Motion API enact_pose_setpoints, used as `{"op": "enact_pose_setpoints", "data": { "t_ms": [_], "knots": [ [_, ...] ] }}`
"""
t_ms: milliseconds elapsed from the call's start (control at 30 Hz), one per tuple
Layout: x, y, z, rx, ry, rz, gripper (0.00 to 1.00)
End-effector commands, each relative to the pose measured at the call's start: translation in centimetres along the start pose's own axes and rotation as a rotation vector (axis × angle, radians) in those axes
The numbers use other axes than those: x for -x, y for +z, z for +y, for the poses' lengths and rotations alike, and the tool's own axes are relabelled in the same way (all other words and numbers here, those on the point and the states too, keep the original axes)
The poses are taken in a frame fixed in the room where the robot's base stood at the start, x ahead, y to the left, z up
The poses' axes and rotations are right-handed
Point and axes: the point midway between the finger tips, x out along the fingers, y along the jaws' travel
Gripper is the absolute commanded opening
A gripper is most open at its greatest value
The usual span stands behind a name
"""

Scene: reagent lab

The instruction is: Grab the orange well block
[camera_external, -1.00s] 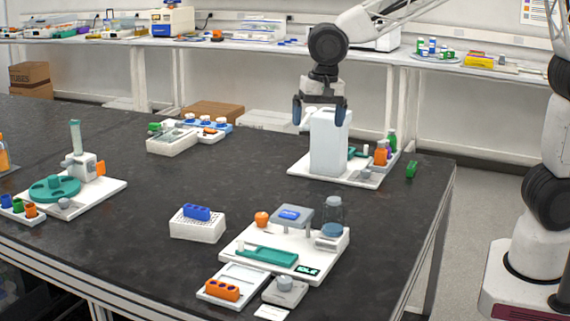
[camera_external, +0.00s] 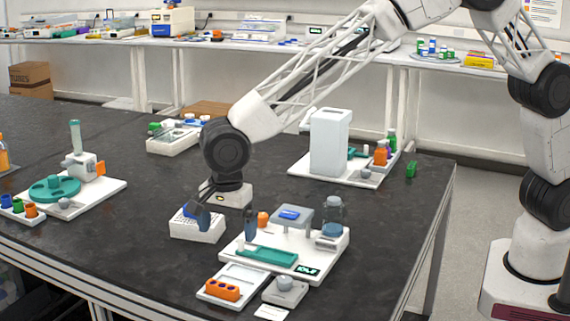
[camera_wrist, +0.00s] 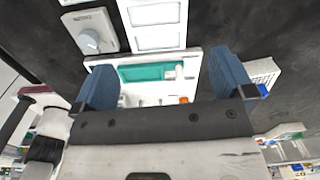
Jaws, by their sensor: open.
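The orange well block (camera_external: 222,289) lies on a small white tray (camera_external: 245,271) at the front of the dark table. It has several dark wells in a row. My gripper (camera_external: 228,222) is open and empty, pointing down, above the table behind and higher than the block. It hangs between a white rack and a white station. In the wrist view the open fingers of my gripper (camera_wrist: 164,76) frame the station with its teal strip (camera_wrist: 145,72). Part of the white tray (camera_wrist: 155,14) shows at the top edge there; the orange well block is not in that view.
The white rack (camera_external: 196,232) with a blue block, partly hidden by a finger, stands left of the station (camera_external: 312,252). The station carries a grey platform and a jar (camera_external: 334,214). A small device with a grey knob (camera_external: 285,287) sits right of the tray. Table left of the tray is clear.

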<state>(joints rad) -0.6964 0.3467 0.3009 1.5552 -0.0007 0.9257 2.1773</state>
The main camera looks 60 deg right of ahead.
Motion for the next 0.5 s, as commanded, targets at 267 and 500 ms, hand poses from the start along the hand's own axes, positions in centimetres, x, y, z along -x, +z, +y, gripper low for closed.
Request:
{"op": "enact_pose_setpoints", "data": {
  "t_ms": [267,500],
  "knots": [
    [-3.2,4.6,0.0,-0.083,0.01,0.007,1.0],
    [-3.5,4.9,0.0,-0.092,0.011,0.008,1.0]
  ]
}}
